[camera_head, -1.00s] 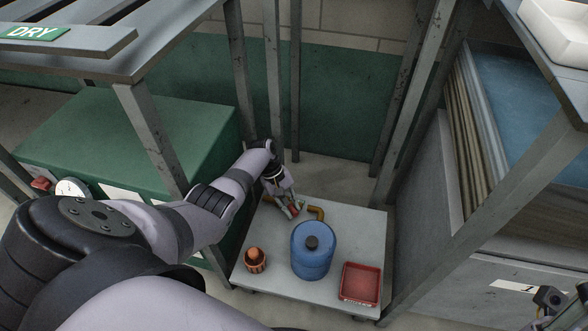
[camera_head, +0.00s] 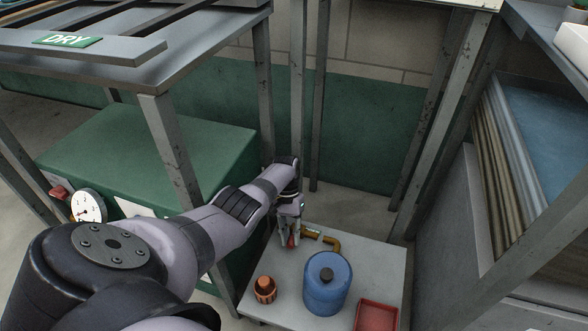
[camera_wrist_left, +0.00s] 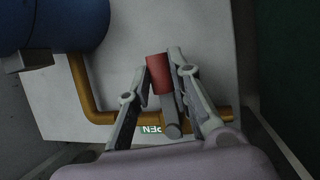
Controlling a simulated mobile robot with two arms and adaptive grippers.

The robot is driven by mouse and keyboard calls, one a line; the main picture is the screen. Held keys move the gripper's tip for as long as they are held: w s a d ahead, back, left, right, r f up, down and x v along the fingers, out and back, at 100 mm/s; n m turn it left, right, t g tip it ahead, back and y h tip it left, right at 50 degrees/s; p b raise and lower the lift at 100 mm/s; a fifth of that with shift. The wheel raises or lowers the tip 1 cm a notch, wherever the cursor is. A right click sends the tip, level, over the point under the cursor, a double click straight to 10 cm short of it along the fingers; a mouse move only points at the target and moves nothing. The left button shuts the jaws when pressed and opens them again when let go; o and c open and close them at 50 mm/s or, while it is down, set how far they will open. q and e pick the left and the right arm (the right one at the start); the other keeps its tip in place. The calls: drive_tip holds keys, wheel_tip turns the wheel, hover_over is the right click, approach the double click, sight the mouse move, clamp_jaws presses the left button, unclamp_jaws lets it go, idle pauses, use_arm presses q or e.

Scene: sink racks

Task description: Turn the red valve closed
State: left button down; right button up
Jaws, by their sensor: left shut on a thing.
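The red valve handle (camera_wrist_left: 159,73) sits between the two fingers of my left gripper (camera_wrist_left: 161,75) in the left wrist view. The gripper is shut on it. A grey stem (camera_wrist_left: 171,115) joins the handle to a brass-coloured pipe (camera_wrist_left: 95,115), and a green label ending in "PEN" lies beside the pipe. In the head view my left gripper (camera_head: 290,240) reaches down to the back left of the low grey shelf, with a bit of red at its fingertips. The bent yellow pipe (camera_head: 333,243) shows just right of it. My right gripper is not in view.
A blue container (camera_head: 327,287) stands in front of the pipe on the grey shelf (camera_head: 375,255). An orange-brown pot (camera_head: 265,289) is to its left and a red tray (camera_head: 377,316) to its right. Metal posts (camera_head: 168,150) and a green box (camera_head: 150,145) flank my left arm.

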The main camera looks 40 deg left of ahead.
use_arm(q)
drive_tip(key=shift+s+a+m, duration=0.15)
drive_tip(key=shift+m, duration=0.15)
drive_tip(key=c, duration=1.4)
unclamp_jaws()
drive_tip(key=shift+c, duration=0.2)
drive_tip(key=v, duration=0.7)
drive_tip(key=shift+r, duration=0.2)
